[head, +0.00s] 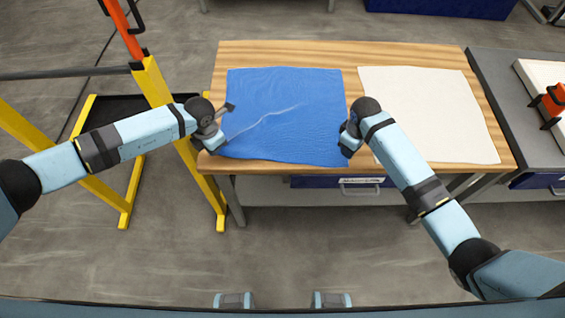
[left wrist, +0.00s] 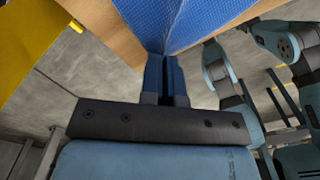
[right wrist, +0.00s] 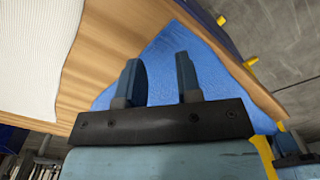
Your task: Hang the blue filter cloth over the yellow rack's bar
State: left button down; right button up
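The blue filter cloth (head: 285,110) lies mostly flat on the wooden table, with a pale crease running in from its near-left corner. My left gripper (head: 212,143) is at that corner; in the left wrist view its fingers (left wrist: 165,75) are close together with the cloth gathered between them. My right gripper (head: 347,142) is at the cloth's near-right corner. In the right wrist view its fingers (right wrist: 160,80) stand apart, with the cloth's corner (right wrist: 155,65) behind them. The yellow rack (head: 157,85) stands left of the table, with a grey bar (head: 60,73).
A white cloth (head: 425,110) lies on the right of the wooden table (head: 340,50). A grey bench (head: 495,75) with an orange-and-black item (head: 552,102) adjoins on the right. A blue drawer (head: 325,182) sits under the front edge. Floor in front is clear.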

aim_at(342, 161)
jog(key=o, duration=0.5)
jog(key=c, duration=0.3)
jog(key=shift+s+d, duration=0.1)
jog(key=s+d+t+y, duration=0.2)
jog(key=s, duration=0.1)
jog(key=shift+f, duration=0.3)
jog(key=s+d+r+t+y, duration=0.2)
jog(key=s+r+t+y, duration=0.2)
jog(key=shift+d+x, duration=0.1)
jog(key=shift+x, duration=2.3)
jog(key=shift+d+x, duration=0.15)
jog(key=shift+x, duration=2.25)
jog(key=shift+f, duration=0.1)
grip_shut()
